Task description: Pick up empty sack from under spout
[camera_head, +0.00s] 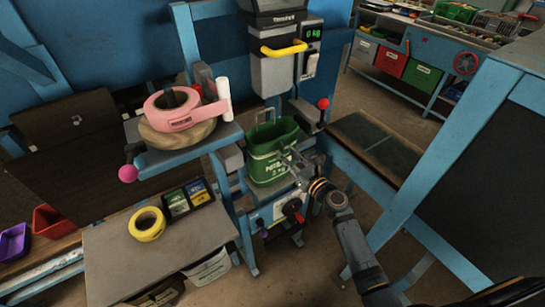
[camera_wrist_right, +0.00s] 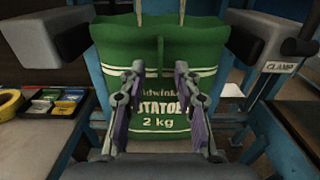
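The green sack (camera_head: 270,152) with white potato lettering and "2 kg" stands upright, mouth open, below the grey spout unit (camera_head: 277,72). In the right wrist view the sack (camera_wrist_right: 150,52) fills the middle, its front facing me. My right gripper (camera_head: 296,162) is at the front right of the sack in the head view. In the right wrist view its two fingers (camera_wrist_right: 158,100) are apart, in front of the sack's lettering, with nothing visibly held between them. I cannot tell whether they touch the cloth. My left gripper is not in view.
Grey clamp blocks (camera_wrist_right: 256,38) flank the sack's top. A red-knobbed lever (camera_head: 322,104) stands at its right. At left, a shelf holds a pink tape roll (camera_head: 172,108); a lower table holds yellow tape (camera_head: 147,224). A blue frame post (camera_head: 440,150) rises at right.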

